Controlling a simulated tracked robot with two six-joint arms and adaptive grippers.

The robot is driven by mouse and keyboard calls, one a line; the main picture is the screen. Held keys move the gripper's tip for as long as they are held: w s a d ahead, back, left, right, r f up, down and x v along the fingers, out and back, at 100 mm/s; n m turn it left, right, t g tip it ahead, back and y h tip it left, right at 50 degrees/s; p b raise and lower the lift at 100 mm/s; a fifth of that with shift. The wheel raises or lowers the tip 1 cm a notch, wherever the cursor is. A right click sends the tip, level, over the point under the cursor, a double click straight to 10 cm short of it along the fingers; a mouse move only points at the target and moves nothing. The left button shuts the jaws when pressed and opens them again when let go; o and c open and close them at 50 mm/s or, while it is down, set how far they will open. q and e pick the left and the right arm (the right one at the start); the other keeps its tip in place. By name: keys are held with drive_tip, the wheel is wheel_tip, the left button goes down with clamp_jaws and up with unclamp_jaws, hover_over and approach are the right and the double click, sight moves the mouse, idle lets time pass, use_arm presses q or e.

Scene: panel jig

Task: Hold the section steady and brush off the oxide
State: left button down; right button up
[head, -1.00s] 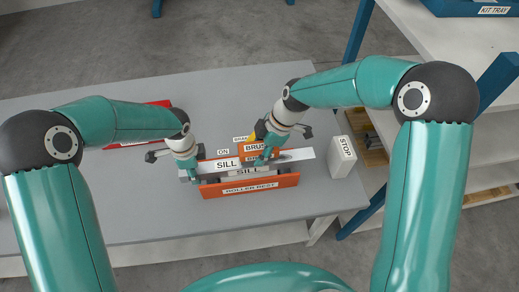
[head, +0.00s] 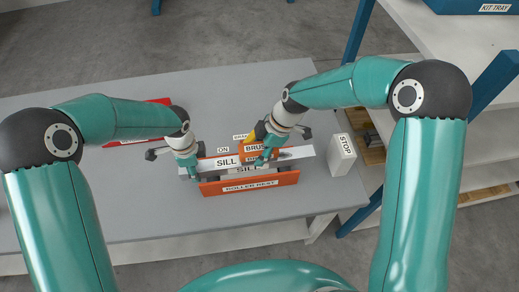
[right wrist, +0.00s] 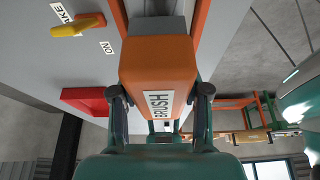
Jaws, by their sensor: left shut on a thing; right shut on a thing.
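The silver section labelled SILL (head: 296,154) lies lengthwise along the orange roller rest (head: 284,180). My left gripper (head: 190,174) is shut on the section near its left end. The brush is an orange block (head: 252,148) labelled BRUSH, just behind and over the section's middle. My right gripper (head: 263,159) is shut on the brush. In the right wrist view, the brush (right wrist: 160,65) sits between the two fingers of my right gripper (right wrist: 160,105). The bristles and any oxide cannot be made out, so contact with the section is unclear.
A yellow brake lever (right wrist: 78,27) stands near an ON label, behind the section. A white STOP box (head: 342,158) stands right of the rest. A red tray (head: 150,106) lies at the back left. The grey table (head: 110,205) is clear at the front left.

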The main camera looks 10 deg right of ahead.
sight(292, 153)
use_arm(q)
drive_tip(key=shift+s+f, duration=0.25)
use_arm(e)
drive_tip(key=shift+f, duration=0.3)
drive_tip(key=shift+d+r, duration=0.1)
drive_tip(key=shift+d, duration=5.15)
drive_tip(key=shift+d+f, duration=0.1)
drive_tip(key=shift+f, duration=0.1)
drive_tip(key=shift+a+r, duration=0.1)
drive_tip(key=shift+a, duration=5.3)
